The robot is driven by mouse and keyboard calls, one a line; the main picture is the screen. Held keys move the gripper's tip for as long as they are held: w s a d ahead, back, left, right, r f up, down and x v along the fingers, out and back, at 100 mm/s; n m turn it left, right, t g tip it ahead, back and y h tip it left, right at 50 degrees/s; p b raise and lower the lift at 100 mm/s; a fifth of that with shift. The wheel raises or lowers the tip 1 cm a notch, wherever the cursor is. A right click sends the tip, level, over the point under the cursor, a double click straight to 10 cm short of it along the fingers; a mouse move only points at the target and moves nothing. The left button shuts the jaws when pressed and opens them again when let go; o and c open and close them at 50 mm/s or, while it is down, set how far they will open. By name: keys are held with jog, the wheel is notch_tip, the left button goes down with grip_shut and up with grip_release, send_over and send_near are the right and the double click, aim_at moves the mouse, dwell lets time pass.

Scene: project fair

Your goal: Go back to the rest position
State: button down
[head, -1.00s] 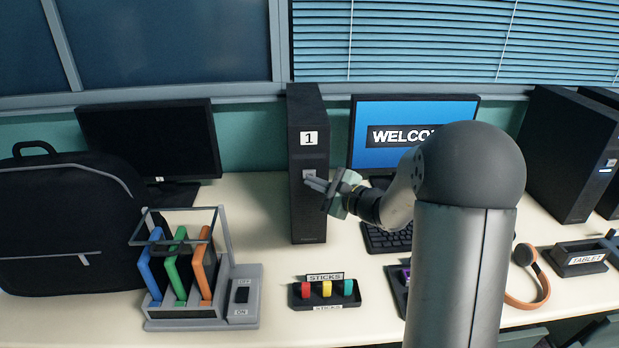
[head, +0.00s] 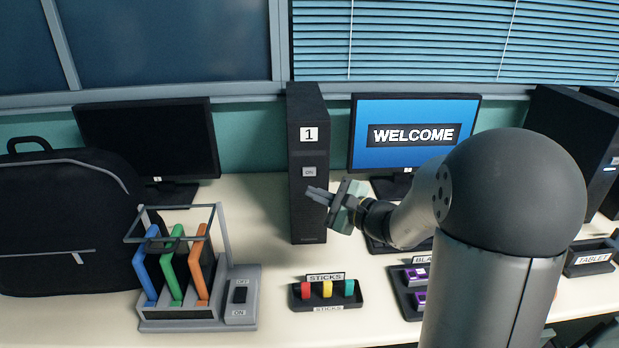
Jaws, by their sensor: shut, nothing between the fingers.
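My gripper (head: 318,195) is shut and empty. Its fingers point left, in front of the lower half of the black computer tower marked 1 (head: 308,225). I cannot tell whether the fingertips touch the tower. The tower's grey ON button (head: 309,172) shows just above the fingers. My arm reaches in from the lower right.
A lit WELCOME monitor (head: 415,108) stands behind my arm. A stick holder (head: 328,303) and a rack with blue, green and orange plates (head: 190,323) stand in front. A black backpack (head: 60,220) is at left, a tablet stand (head: 588,258) at right.

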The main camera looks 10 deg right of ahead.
jog(key=shift+s+a, duration=0.1)
jog(key=shift+s, duration=0.3)
jog(key=s+a+f+n+g, duration=0.3)
jog(key=s+a+n+g, duration=0.15)
jog(key=s, duration=0.25)
jog(key=s+a+f+n+g, duration=0.3)
jog(key=s+a+n+g, duration=0.15)
jog(key=s+a, duration=0.2)
jog(key=s+d+f+n+g+h, duration=0.2)
jog(key=s+d+n+h, duration=0.3)
jog(key=s, duration=0.3)
jog(key=s+d+f+n+g+h, duration=0.3)
jog(key=s+d+n+h, duration=0.1)
jog(key=s, duration=0.4)
jog(key=shift+d+f+n+h, duration=0.4)
jog(key=shift+d+h, duration=0.4)
